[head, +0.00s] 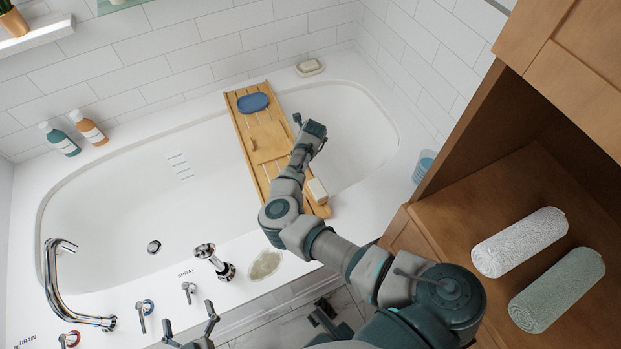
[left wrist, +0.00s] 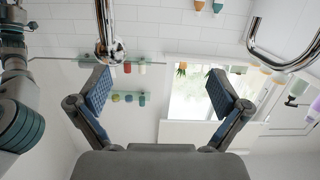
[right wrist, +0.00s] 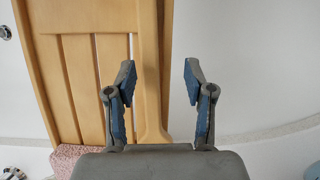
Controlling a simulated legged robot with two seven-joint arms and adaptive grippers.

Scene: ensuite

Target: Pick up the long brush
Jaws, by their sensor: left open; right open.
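My right gripper (right wrist: 159,78) is open and empty over the wooden bath tray (head: 246,135). A long, pale wooden piece (right wrist: 149,60) runs below and between its fingers in the right wrist view, along the tray's edge. It could be the brush handle or the tray frame; I cannot tell which. No bristle head shows clearly. In the head view my right arm covers part of the tray. My left gripper (head: 190,326) is open and empty in front of the tub, with both fingers spread in the left wrist view (left wrist: 160,92).
The tray spans the white bathtub (head: 130,200) and holds a blue oval item (head: 253,102) and a pale block (head: 317,190). A chrome spout (head: 55,285) and knobs line the near rim. Rolled towels (head: 520,242) lie on the wooden cabinet at right. Bottles (head: 88,128) stand at left.

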